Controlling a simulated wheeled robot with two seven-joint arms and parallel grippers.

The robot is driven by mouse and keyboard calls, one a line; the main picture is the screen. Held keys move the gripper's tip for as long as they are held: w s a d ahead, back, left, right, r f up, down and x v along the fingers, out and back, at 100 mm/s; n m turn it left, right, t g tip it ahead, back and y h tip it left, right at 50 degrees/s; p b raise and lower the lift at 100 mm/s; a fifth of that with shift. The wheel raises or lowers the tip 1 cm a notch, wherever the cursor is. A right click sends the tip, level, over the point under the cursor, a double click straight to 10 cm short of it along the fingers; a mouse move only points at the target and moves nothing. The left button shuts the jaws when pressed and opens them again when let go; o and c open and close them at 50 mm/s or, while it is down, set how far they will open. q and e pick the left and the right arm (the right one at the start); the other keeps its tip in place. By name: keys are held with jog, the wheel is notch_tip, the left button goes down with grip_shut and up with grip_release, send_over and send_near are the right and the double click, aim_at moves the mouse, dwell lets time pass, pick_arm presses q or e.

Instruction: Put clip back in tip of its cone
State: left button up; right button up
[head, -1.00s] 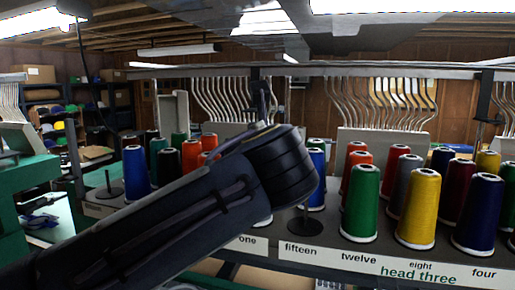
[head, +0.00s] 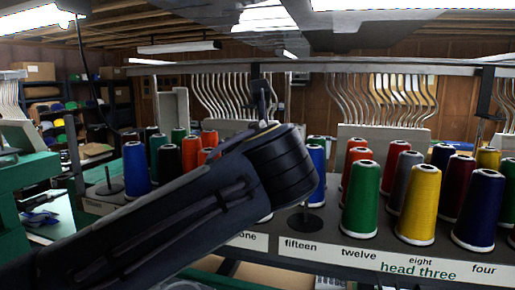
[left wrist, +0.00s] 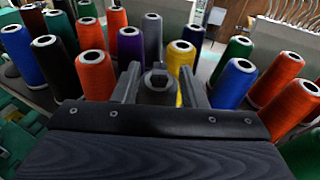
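My left arm crosses the head view and hides its own gripper there. In the left wrist view, my left gripper (left wrist: 160,88) has its two fingers spread, pointing into the rows of thread cones. A dark grey round piece with a hole in its top stands between the fingers; I cannot tell if it belongs to the gripper. A strip of a yellow cone (left wrist: 181,58) shows beside the right finger. A purple cone (left wrist: 131,47) and an orange cone (left wrist: 95,74) stand just beyond. I cannot make out the clip in either view. My right gripper is not in view.
A labelled rack edge (head: 330,250) runs along the front. Green (head: 361,202), yellow (head: 414,205) and dark blue (head: 479,212) cones stand close together on the right. An empty spindle base (head: 305,222) stands left of the green cone. A metal rail (head: 330,70) runs above.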

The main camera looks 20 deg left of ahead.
pick_arm(q)
jog(key=b+v, duration=0.1)
jog(key=v, duration=0.6)
jog(key=s+a+f+n+g+h, duration=0.25)
jog(key=a+f+n, duration=0.4)
jog(key=f, duration=0.55)
jog(key=s+a+f+n+g+h, duration=0.1)
jog(key=s+a+f+n+g, duration=0.25)
jog(key=a+f+n, duration=0.6)
jog(key=s+d+f+n+g+h, duration=0.1)
jog(key=s+d+f+n+h, duration=0.2)
jog(key=s+f+n, duration=0.3)
jog(key=s+d+f+n+g+h, duration=0.2)
jog(key=s+f+n, duration=0.5)
jog(key=f+n, duration=0.4)
notch_tip(320, 180, down, 3)
jog(key=shift+d+r+n+h, duration=0.15)
jog(key=shift+d+n+h, duration=0.15)
jog(key=shift+d+h, duration=0.45)
jog(key=shift+d, duration=0.15)
